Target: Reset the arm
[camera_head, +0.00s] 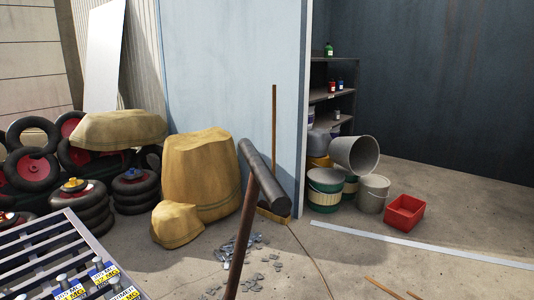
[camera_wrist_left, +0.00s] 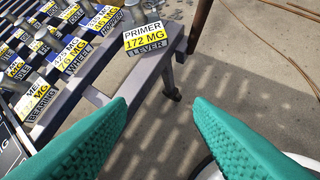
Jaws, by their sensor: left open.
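My left gripper (camera_wrist_left: 160,106) shows in the left wrist view as two teal, ribbed fingers, spread apart with nothing between them. Beyond the fingertips is a dark metal rack (camera_wrist_left: 95,93) with several yellow, white and blue labels; the nearest reads "PRIMER 172 MG LEVER" (camera_wrist_left: 146,38). The gripper appears apart from the rack. Neither of my grippers shows in the head view, and my right gripper is in neither view.
In the head view the slatted rack (camera_head: 50,240) stands at lower left. Sacks (camera_head: 202,175), tyres (camera_head: 33,165), buckets (camera_head: 372,192) and a red bin (camera_head: 404,214) stand behind. Floor at lower right is mostly clear.

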